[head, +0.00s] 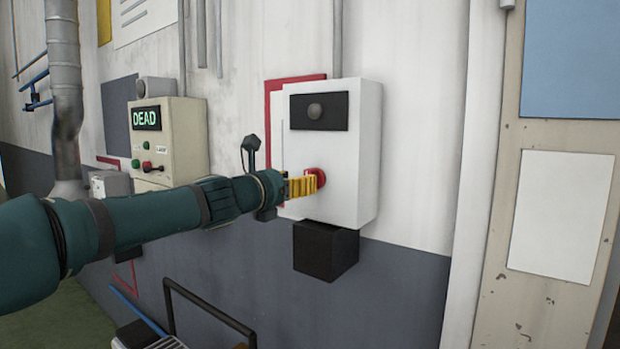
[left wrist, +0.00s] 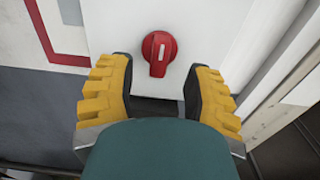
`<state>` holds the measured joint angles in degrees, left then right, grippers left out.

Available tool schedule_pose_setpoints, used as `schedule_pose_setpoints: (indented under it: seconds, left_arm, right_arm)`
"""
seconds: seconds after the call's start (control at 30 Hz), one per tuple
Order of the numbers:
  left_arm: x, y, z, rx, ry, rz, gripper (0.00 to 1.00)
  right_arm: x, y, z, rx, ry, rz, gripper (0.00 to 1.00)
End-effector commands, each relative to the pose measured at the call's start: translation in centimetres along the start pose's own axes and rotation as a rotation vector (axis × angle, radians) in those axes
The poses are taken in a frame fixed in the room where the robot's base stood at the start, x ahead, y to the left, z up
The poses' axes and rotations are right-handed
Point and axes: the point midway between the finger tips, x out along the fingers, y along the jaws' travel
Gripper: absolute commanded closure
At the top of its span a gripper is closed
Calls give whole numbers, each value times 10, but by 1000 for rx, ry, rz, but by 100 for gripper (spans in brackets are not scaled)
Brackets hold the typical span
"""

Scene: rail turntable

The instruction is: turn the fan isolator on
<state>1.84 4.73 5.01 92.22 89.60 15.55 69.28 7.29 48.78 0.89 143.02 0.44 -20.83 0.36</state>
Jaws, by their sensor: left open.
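The fan isolator is a white wall box (head: 349,150) with a red rotary knob (head: 321,177) low on its front. In the left wrist view the red knob (left wrist: 159,54) has a white mark on its handle, which stands nearly upright. My left gripper (head: 308,184) has yellow fingers and is right at the knob in the head view. In the left wrist view the left gripper (left wrist: 163,92) is open, its fingers to either side below the knob, with gaps showing. Whether a finger touches the knob I cannot tell. My right gripper is not in view.
A beige control box (head: 178,135) with a display reading DEAD (head: 146,118) is on the wall to the left. A black block (head: 325,250) sits under the white box. A dark rail (head: 210,313) stands below, and a pale door frame (head: 495,240) is at the right.

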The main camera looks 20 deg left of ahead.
Motion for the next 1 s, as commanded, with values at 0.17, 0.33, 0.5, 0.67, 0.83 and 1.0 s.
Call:
schedule_pose_setpoints:
  seconds: [0.17,0.33,0.5,0.67,0.83,1.0]
  left_arm:
    - [31,-1,0,0,1,-2,50]
    - [48,0,1,1,0,-1,50]
    - [53,0,0,1,1,-1,50]
    - [54,0,0,2,1,0,50]
    - [53,0,0,2,1,0,78]
    - [53,0,0,2,1,0,100]
  right_arm:
    - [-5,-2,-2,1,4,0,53]
    - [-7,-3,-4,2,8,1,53]
    - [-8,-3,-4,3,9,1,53]
    - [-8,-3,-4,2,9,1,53]
    - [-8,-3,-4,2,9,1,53]
    - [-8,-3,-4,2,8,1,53]
